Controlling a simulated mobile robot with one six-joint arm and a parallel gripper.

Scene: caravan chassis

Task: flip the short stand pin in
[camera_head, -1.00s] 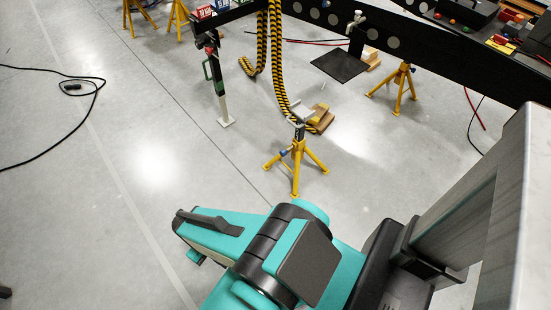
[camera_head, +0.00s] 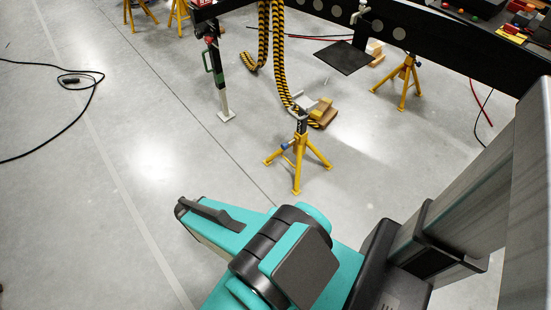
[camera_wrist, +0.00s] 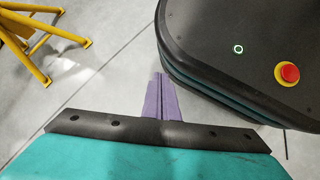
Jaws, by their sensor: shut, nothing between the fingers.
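A yellow tripod stand (camera_head: 298,155) with a grey forked head stands on the floor in the middle of the head view. A small blue part, perhaps its pin (camera_head: 285,146), shows at its left side; I cannot tell whether it is in or out. Yellow stand legs (camera_wrist: 45,40) show at the upper left of the wrist view, apart from my gripper. My gripper (camera_wrist: 160,82) has purple fingers that are shut and empty over the floor. In the head view my arm fills the bottom and the fingers are hidden.
A dark chassis beam (camera_head: 440,45) crosses the upper right. A taller yellow stand (camera_head: 400,85), a black plate (camera_head: 343,57), wooden blocks (camera_head: 323,115) and a black-and-white leg (camera_head: 218,80) stand nearby. A black cable (camera_head: 85,90) lies at left. The left floor is mostly clear.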

